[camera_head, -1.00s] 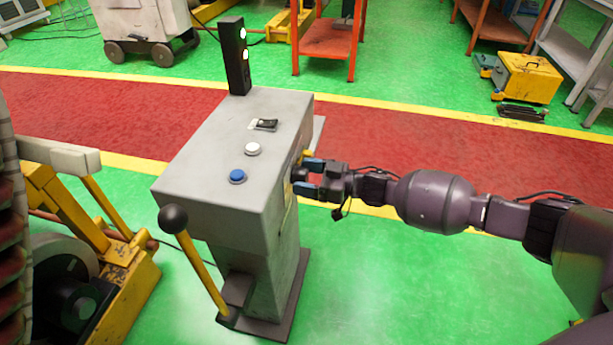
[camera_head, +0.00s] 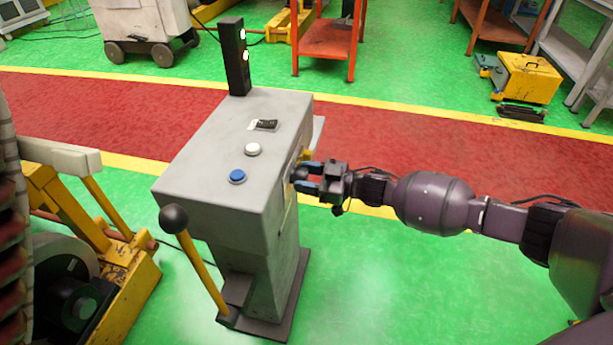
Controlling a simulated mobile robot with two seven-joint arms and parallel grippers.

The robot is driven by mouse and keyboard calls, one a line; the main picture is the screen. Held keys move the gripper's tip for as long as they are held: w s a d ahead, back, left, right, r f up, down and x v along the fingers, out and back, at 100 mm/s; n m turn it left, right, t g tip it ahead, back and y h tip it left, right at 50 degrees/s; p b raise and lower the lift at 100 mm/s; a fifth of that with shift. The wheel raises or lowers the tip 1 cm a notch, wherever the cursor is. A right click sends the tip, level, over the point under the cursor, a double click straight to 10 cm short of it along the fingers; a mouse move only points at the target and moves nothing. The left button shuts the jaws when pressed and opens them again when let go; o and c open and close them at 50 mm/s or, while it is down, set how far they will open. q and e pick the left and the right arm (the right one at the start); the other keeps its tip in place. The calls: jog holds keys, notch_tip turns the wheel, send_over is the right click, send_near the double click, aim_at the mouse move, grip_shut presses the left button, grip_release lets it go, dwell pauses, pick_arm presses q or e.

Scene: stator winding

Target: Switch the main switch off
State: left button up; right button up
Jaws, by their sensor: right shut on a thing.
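The grey control console (camera_head: 225,135) stands left of centre. The main switch (camera_head: 300,173) is on its right side face, seen edge-on: a bit of yellow and a dark knob show there. My right gripper (camera_head: 303,176) reaches it from the right, with its blue-tipped fingers around the dark knob and shut on it. The switch's position cannot be read from this angle. My left gripper is not in view.
The console top has a blue button (camera_head: 237,176), a white button (camera_head: 252,149) and a small black switch (camera_head: 266,125). A black light post (camera_head: 234,60) stands at its back. A lever with a black ball (camera_head: 173,218) rises in front. Yellow machinery (camera_head: 95,240) is at left. Green floor is clear at lower right.

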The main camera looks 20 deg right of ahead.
jog(key=n, duration=0.3)
jog(key=shift+n, duration=0.3)
jog(key=n, duration=0.4)
jog(key=shift+s+n, duration=0.1)
jog(key=shift+n, duration=0.2)
jog(key=n, duration=0.4)
jog(key=shift+f, duration=0.15)
jog(key=shift+n, duration=2.1)
jog(key=o, duration=0.9)
